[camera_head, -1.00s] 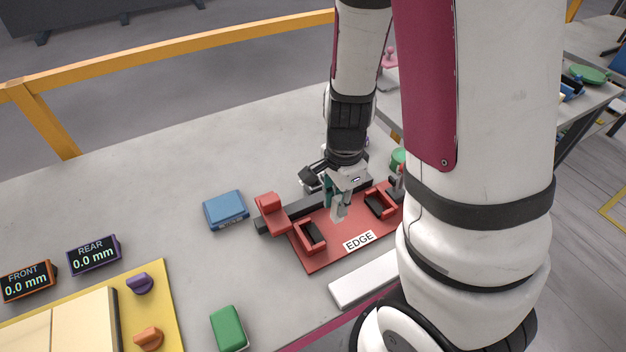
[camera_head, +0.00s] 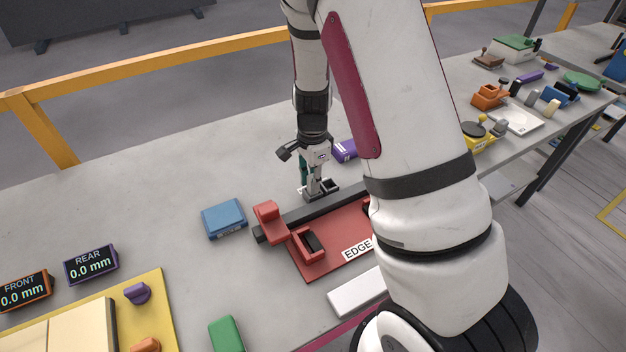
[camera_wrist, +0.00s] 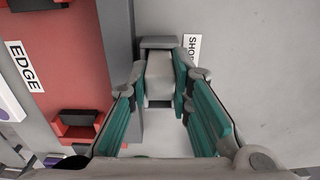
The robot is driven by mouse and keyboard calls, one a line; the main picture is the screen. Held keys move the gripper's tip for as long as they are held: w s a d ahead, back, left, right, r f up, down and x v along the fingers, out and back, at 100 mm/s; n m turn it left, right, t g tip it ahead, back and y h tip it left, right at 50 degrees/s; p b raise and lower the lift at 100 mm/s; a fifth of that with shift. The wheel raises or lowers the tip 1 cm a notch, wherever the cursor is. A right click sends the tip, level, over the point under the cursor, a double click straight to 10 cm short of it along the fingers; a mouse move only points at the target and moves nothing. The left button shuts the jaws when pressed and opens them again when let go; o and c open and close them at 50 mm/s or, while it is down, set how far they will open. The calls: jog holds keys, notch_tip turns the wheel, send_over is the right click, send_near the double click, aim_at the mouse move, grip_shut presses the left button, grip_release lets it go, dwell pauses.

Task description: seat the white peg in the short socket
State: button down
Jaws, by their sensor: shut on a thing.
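The white peg (camera_wrist: 159,90) is between the teal fingers of my gripper (camera_wrist: 160,88) in the wrist view. My gripper (camera_head: 314,180) is shut on the peg. The peg's lower end is over or at the mouth of the dark grey short socket (camera_wrist: 158,43), beside a partly covered label reading "SHO" (camera_wrist: 192,52). I cannot tell whether the peg's end is inside the socket. In the head view the peg (camera_head: 314,188) looks about upright above the socket by the dark bar.
A red fixture plate (camera_head: 318,262) marked "EDGE" lies in front of the dark bar (camera_head: 285,222). A blue box (camera_head: 224,218) lies to the left and a purple block (camera_head: 345,151) behind. Displays marked FRONT (camera_head: 25,291) and REAR (camera_head: 91,264) both read 0.0 mm.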

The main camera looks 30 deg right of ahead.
jog(key=shift+f, duration=0.25)
jog(key=shift+f, duration=0.2)
jog(key=c, duration=1.5)
grip_release()
jog(key=shift+o, duration=0.2)
jog(key=shift+r, duration=0.1)
notch_tip(320, 180, up, 12)
jog(key=s+a+r+n+t, duration=0.1)
jog(key=s+a+r+n, duration=0.15)
jog(key=r, duration=0.25)
jog(key=s+a+r+n+t+y, duration=0.1)
jog(key=s+r+n, duration=0.2)
jog(key=s+r, duration=0.1)
jog(key=s+a+r+n+t, duration=0.1)
jog(key=s+a+r+n, duration=0.15)
jog(key=r, duration=0.25)
jog(key=s+a+r+n+t+h, duration=0.1)
jog(key=s+r+n, duration=0.4)
jog(key=s+n, duration=0.5)
jog(key=s+a+t, duration=0.1)
jog(key=s, duration=0.1)
jog(key=shift+s+a, duration=0.15)
jog(key=shift+s, duration=0.2)
